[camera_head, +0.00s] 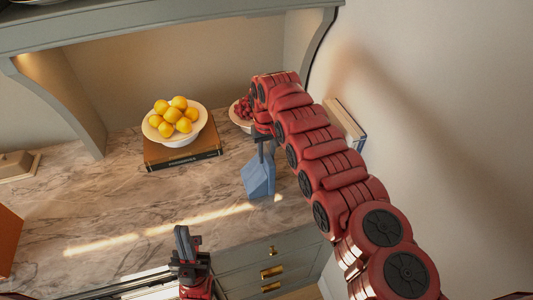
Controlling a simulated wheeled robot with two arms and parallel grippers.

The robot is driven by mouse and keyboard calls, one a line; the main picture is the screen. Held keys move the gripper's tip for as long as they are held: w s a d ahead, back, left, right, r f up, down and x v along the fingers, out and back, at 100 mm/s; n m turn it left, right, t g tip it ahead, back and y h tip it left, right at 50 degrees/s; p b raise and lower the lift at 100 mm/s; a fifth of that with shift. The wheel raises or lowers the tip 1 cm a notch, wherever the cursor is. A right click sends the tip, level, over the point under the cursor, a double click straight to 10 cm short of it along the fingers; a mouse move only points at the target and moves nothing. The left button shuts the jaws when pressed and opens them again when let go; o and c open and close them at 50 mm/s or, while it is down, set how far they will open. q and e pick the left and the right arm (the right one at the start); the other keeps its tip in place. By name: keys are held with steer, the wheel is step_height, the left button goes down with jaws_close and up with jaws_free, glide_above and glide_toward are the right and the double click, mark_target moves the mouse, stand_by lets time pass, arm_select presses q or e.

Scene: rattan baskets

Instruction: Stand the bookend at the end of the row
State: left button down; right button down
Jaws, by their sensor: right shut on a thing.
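The blue bookend (258,177) hangs just above the marble counter near its front right part. My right gripper (263,141) is shut on its upper part, with my red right arm reaching in from the lower right. The row of books (346,123) stands upright by the right wall, partly hidden behind my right arm. My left gripper (184,247) is at the bottom centre, in front of the counter's edge, holding nothing that I can see. I cannot tell how far its dark fingers are apart.
A white bowl of oranges (177,137) stands on a thick brown book (183,153) at the back. A bowl of red fruit (238,119) is partly behind my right arm. Drawers (268,270) lie below the counter's front edge. The counter's middle left is clear.

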steer(key=shift+f, duration=0.1)
steer(key=c, duration=0.6)
jaws_free()
steer(key=shift+s, duration=0.15)
steer(key=shift+c, duration=0.2)
